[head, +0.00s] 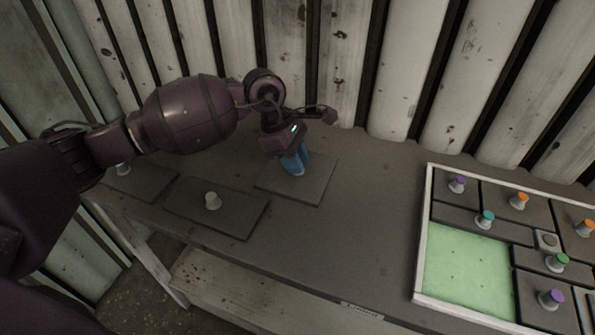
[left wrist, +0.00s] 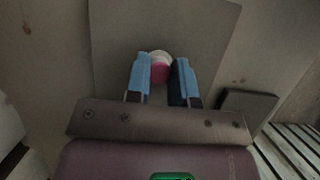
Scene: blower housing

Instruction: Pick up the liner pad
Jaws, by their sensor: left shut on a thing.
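My left gripper (head: 296,170) points down with its blue fingers over a dark, flat, rectangular pad (head: 313,187) on the table. In the left wrist view, the gripper (left wrist: 162,80) is shut on a knob (left wrist: 160,68) with a pink-red top and pale rim, standing on that pad (left wrist: 118,32). The knob is hidden by the fingers in the head view. The pad appears to lie flat on the table. I cannot tell from its look alone whether this pad is the liner pad. My right gripper is not in view.
The table (head: 362,215) between is clear. A corrugated wall stands behind.

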